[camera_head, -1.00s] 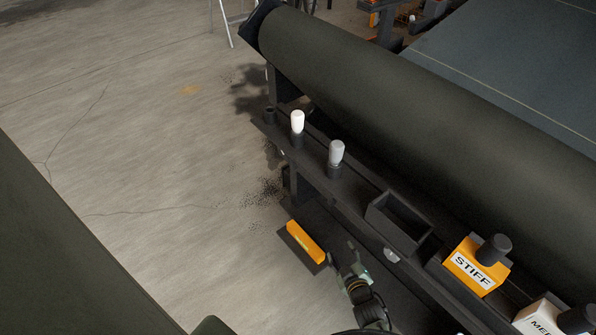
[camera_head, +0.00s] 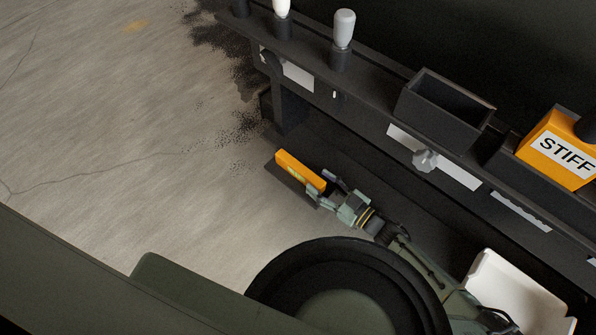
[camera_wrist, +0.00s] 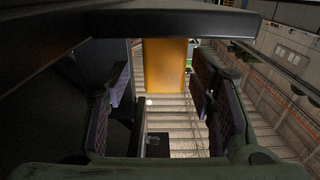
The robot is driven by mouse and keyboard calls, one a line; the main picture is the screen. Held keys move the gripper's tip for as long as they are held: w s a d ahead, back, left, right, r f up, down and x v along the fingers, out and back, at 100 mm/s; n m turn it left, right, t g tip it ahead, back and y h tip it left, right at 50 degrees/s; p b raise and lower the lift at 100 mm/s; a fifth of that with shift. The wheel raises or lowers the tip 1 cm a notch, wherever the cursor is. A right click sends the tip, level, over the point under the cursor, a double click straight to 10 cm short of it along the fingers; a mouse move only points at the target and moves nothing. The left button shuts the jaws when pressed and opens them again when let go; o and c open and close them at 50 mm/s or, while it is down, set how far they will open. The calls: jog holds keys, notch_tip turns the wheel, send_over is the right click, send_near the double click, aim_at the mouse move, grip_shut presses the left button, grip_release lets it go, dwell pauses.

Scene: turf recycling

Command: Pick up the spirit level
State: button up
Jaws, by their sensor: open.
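In the wrist view an orange face of the level (camera_wrist: 165,65) shows ahead between the fingers. My gripper (camera_head: 323,187) is open at the level's near right end, with its fingers either side of that end. Both fingers also show in the wrist view (camera_wrist: 160,92), with clear gaps to the orange face. Contact cannot be made out.
Above the gripper runs a dark shelf (camera_head: 375,85) with a grey-topped peg (camera_head: 344,30), an empty dark box (camera_head: 445,108) and an orange block marked STIFF (camera_head: 560,148). A white tray (camera_head: 482,270) stands low at right. Open concrete floor (camera_head: 110,120) lies left.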

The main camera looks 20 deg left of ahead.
aim_at(304, 170)
jog(key=b+x, duration=0.1)
jog(key=x, duration=0.6)
jog(key=shift+s+r, duration=0.15)
jog(key=shift+s, duration=0.05)
jog(key=shift+c, duration=0.6)
grip_shut()
